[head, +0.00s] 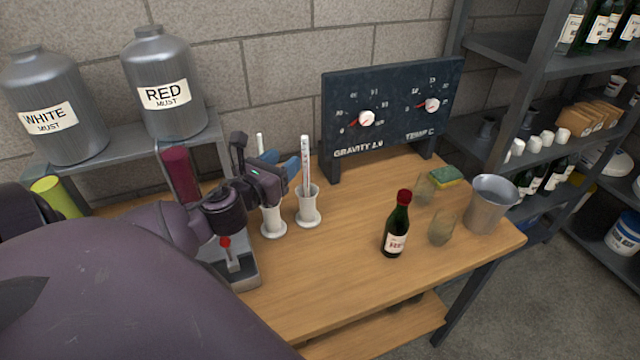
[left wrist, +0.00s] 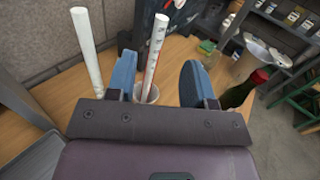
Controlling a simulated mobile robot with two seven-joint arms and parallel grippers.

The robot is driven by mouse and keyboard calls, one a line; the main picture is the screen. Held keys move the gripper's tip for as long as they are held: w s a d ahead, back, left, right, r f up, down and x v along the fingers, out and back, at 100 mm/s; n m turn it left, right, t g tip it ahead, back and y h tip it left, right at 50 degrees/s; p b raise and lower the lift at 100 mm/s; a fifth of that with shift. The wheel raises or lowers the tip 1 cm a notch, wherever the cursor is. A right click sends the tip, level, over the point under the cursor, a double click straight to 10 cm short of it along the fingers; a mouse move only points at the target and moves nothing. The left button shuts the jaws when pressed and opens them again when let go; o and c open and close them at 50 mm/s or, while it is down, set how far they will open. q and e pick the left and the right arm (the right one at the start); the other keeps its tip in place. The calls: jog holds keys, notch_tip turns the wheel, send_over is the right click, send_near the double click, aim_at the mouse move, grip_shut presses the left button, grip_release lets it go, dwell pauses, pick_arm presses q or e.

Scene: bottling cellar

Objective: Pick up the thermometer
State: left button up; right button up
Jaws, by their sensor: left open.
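The thermometer (head: 305,160), a white stick with scale marks, stands upright in a white cup-like holder (head: 309,212) on the wooden bench. In the left wrist view the thermometer (left wrist: 156,48) shows a red line and appears between my blue fingertips, with a gap on each side. My left gripper (head: 281,163) is open, just left of the thermometer in the head view; it also shows in the left wrist view (left wrist: 160,78). A plain white rod (left wrist: 85,45) stands to the left, its holder (head: 273,228) partly behind my gripper in the head view. My right gripper is out of view.
A dark gauge board (head: 390,105) stands behind. To the right are a red-capped bottle (head: 397,228), glasses (head: 441,228), a sponge (head: 446,176) and a metal bucket (head: 490,205). A metal stand (head: 240,272) is below my arm. The bench front middle (head: 330,290) is clear.

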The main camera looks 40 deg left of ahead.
aim_at(303, 145)
pick_arm(q)
jog(key=shift+m, duration=0.3)
jog(key=w, duration=0.4)
jog(key=shift+w+a+r, duration=0.2)
jog(key=shift+w+a, duration=0.15)
jog(key=shift+w, duration=0.05)
jog(key=shift+w+a, duration=0.15)
jog(key=shift+w, duration=0.4)
jog(key=w, duration=0.3)
jog(key=shift+w+a+f, duration=0.15)
jog(key=shift+a+f, duration=0.05)
jog(key=shift+a, duration=0.1)
jog(key=shift+w, duration=0.6)
jog(key=shift+a, duration=0.1)
jog(key=shift+c, duration=0.8)
jog(key=c, duration=0.5)
jog(key=shift+c, duration=1.1)
grip_shut()
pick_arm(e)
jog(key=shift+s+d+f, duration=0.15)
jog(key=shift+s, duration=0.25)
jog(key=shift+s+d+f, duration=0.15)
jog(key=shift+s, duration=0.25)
